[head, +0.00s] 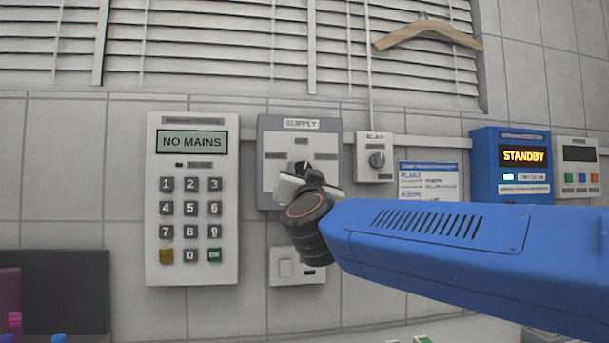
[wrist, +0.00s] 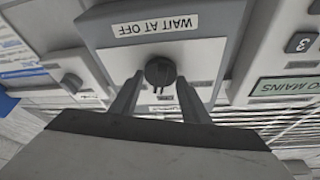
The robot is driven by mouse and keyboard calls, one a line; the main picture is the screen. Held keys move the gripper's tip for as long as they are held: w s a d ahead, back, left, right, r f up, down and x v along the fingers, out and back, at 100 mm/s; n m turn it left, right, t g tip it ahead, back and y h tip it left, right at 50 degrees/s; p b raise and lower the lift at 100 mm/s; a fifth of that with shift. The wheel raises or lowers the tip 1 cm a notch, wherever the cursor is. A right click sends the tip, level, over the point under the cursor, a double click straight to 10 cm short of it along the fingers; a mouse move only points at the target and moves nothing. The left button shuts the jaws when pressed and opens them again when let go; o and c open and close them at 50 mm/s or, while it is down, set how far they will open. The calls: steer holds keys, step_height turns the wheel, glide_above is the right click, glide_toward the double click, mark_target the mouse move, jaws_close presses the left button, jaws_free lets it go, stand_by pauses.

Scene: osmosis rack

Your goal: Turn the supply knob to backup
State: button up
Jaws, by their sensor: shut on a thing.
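The grey supply panel (head: 268,135), labelled SUPPLY, is on the tiled wall in the head view. Its small dark supply knob (wrist: 160,70) shows in the wrist view, where the panel appears upside down with a WAIT AT OFF label. My gripper (wrist: 160,82) has one finger on each side of the knob and is shut on it. In the head view my gripper (head: 301,170) is in front of the panel's middle and hides most of the knob. I cannot tell which position the knob points to.
Left of the panel is a keypad unit (head: 192,240) reading NO MAINS. A smaller box with a knob (head: 376,159) is close on the right. Further right is a blue unit (head: 485,165) reading STANDBY. A wall switch (head: 287,268) is below the panel.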

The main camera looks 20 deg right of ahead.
steer(key=m+g+h, duration=0.1)
steer(key=m, duration=0.2)
steer(key=m+h, duration=0.1)
steer(key=m, duration=0.2)
steer(key=shift+a+g+h, duration=0.15)
steer(key=shift+g+h, duration=0.25)
steer(key=shift+r+m+g+h, duration=0.1)
steer(key=shift+m+g+h, duration=0.3)
steer(key=shift+m, duration=0.95)
steer(key=shift+m+g+h, duration=0.2)
steer(key=shift+m+g, duration=0.3)
steer(key=shift+m, duration=1.15)
steer(key=o, duration=1)
steer(key=shift+o, duration=0.2)
steer(key=v, duration=1.7)
steer(key=shift+s+a, duration=0.15)
steer(key=shift+r, duration=0.1)
